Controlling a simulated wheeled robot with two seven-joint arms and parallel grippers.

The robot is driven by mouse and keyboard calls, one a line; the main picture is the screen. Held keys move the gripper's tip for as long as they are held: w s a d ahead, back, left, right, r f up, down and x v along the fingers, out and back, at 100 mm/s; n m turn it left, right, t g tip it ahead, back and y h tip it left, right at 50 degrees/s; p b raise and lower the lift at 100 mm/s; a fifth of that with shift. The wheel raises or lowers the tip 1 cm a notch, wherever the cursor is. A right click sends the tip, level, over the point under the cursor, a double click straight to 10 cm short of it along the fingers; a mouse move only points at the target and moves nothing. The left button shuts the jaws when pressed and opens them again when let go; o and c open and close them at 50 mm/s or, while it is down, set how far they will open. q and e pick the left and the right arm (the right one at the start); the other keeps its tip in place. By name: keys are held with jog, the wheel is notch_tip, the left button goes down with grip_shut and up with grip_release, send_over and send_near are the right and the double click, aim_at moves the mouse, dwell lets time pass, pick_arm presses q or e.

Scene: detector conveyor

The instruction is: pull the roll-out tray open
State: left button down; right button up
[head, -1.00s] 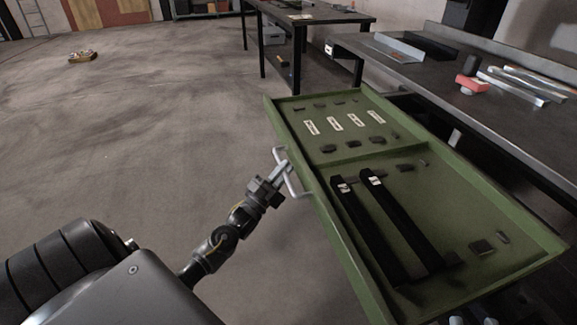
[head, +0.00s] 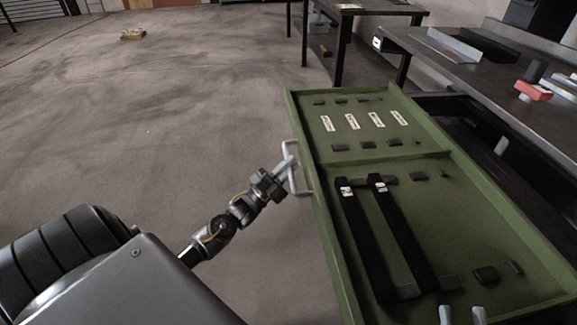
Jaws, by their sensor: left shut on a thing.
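The green roll-out tray (head: 321,217) stands pulled out to the left of the dark workbench. It holds two black bars (head: 405,242), several pale labelled pieces and several small dark blocks. A pale bar handle (head: 293,184) is on its left side wall. My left gripper (head: 288,166) is shut on the handle, which partly hides behind the fingers. At the bottom edge, two pale fingertips of my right gripper (head: 462,315) show apart, with nothing visible between them, over the tray's near end. The rest of that gripper is out of frame.
The workbench (head: 440,75) on the right carries a red-and-black item (head: 534,88) and metal channels. Another dark table (head: 372,10) stands at the back. The floor left of the tray is clear, except for a small yellowish object (head: 132,35) far off.

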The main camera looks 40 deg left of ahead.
pick_arm(q)
jog(key=c, duration=1.4)
grip_release()
jog(key=v, duration=1.1)
pick_arm(e)
jog(key=shift+a+f, duration=0.1)
jog(key=shift+f, duration=0.05)
jog(key=shift+s+f, duration=0.15)
